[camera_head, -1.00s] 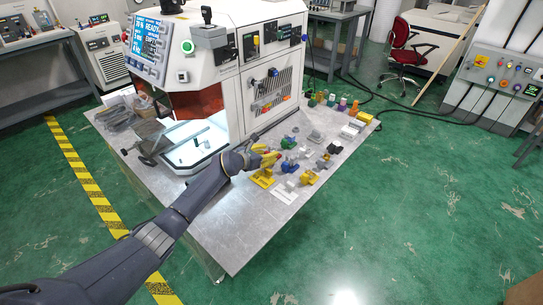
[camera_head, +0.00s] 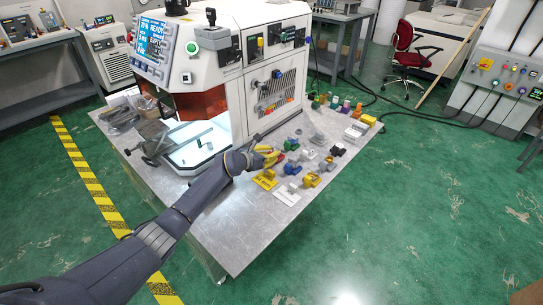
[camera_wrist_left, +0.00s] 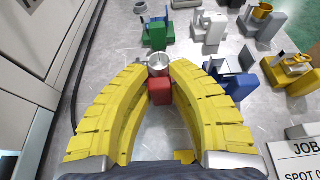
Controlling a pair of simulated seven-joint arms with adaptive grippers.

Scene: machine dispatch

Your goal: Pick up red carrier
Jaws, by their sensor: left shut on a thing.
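The red carrier (camera_wrist_left: 160,92) is a small red block in the left wrist view, with a silver metal cylinder (camera_wrist_left: 158,63) at its far side. My left gripper (camera_wrist_left: 160,76) has yellow fingers, one on each side of the red carrier, and is shut on it. In the head view this gripper (camera_head: 271,157) is low over the metal table among the small carriers. The fingers mostly hide the red carrier there. I cannot tell whether it touches the table. My right gripper is not in view.
A green carrier (camera_wrist_left: 156,35) stands just beyond the fingers, and a blue carrier (camera_wrist_left: 238,82) stands close to the right finger. A yellow-and-grey carrier (camera_wrist_left: 288,70) and a white job card (camera_wrist_left: 298,158) lie further right. The white machine (camera_head: 265,65) stands left of the carriers.

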